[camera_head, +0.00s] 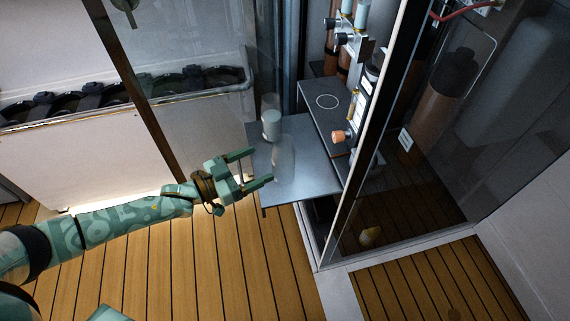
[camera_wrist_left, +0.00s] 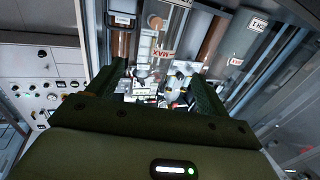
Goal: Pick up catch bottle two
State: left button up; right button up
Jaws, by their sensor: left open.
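My left gripper (camera_head: 262,167) reaches in from the left, open, at the near left edge of a grey shelf (camera_head: 312,180). A clear bottle (camera_head: 284,162) stands on the shelf just beyond the fingertips, apart from them as far as I can tell. A second bottle-like vessel with a pale cylindrical top (camera_head: 271,125) stands farther back on the shelf. I cannot read a label telling which is catch bottle two. In the left wrist view the two fingers (camera_wrist_left: 160,78) are spread with nothing clearly between them. My right gripper is out of view.
A dark block with a white ring (camera_head: 327,101) stands behind the shelf, near an orange knob (camera_head: 338,136). A glass panel with a pale frame (camera_head: 352,150) bounds the right side. Wooden floor (camera_head: 240,260) lies open in front of the shelf.

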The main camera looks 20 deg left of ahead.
aim_at(273, 160)
pick_arm(q)
jog(key=shift+w+d+f, duration=0.15)
jog(key=shift+w+d, duration=0.3)
jog(key=shift+w, duration=0.15)
jog(key=shift+w+d+b, duration=0.35)
jog(key=shift+w+d, duration=0.1)
jog(key=shift+w, duration=0.05)
jog(key=b+x, duration=0.2)
jog(key=x, duration=0.2)
jog(key=shift+w+d+f, duration=0.1)
jog(key=shift+d+f, duration=0.05)
jog(key=shift+d, duration=0.25)
jog(key=shift+w, duration=0.1)
jog(key=shift+r, duration=0.25)
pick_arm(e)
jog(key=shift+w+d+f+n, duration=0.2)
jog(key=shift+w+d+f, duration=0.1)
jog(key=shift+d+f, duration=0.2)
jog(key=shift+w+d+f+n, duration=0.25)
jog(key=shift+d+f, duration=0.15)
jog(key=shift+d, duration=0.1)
pick_arm(q)
jog(key=c, duration=1.1)
